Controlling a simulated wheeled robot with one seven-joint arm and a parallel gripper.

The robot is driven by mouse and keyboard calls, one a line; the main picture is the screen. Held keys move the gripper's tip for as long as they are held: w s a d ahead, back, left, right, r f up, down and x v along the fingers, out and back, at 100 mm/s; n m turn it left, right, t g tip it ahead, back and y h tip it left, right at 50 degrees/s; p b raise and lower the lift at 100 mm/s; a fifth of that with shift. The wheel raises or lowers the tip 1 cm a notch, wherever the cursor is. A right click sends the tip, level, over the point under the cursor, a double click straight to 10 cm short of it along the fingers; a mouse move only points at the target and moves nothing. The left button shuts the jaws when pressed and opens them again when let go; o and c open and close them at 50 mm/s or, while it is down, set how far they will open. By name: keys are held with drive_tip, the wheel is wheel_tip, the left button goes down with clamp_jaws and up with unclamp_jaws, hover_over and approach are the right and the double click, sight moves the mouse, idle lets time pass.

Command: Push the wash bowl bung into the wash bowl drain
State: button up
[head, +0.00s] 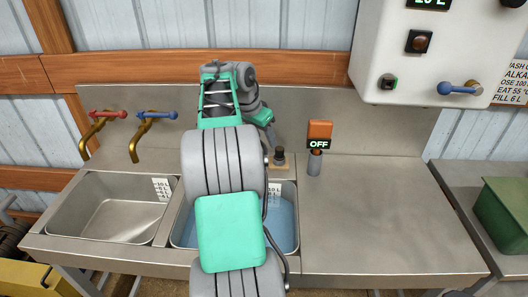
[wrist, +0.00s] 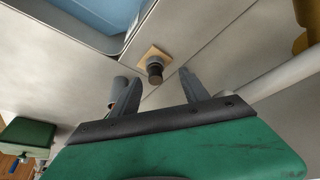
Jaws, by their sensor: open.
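A dark bung (head: 280,157) stands upright on a small tan square on the ledge behind the basins. It also shows in the wrist view (wrist: 155,70), beyond and between my fingertips. My gripper (wrist: 160,77) is open and empty, with a clear gap between its fingers. In the head view its green body (head: 262,115) is above the ledge near the bung, and its fingertips are hard to make out. The right basin (head: 290,215) holds blue water and is partly hidden by my arm. No drain is visible in either view.
An empty steel basin (head: 110,210) is at the left, below red (head: 107,114) and blue (head: 157,114) tap handles. A white control box (head: 430,50) hangs above. The right counter (head: 385,215) is clear.

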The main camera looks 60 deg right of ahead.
sight(278, 149)
drive_tip(key=shift+m, duration=0.7)
drive_tip(key=s+d+f, duration=0.1)
drive_tip(key=f, duration=0.1)
drive_tip(key=s+d+f, duration=0.1)
drive_tip(key=d+f, duration=0.1)
drive_tip(key=f, duration=0.1)
drive_tip(key=s+d+f, duration=0.1)
drive_tip(key=d+f, duration=0.1)
drive_tip(key=shift+d+f, duration=0.2)
drive_tip(key=shift+c, duration=0.4)
clamp_jaws()
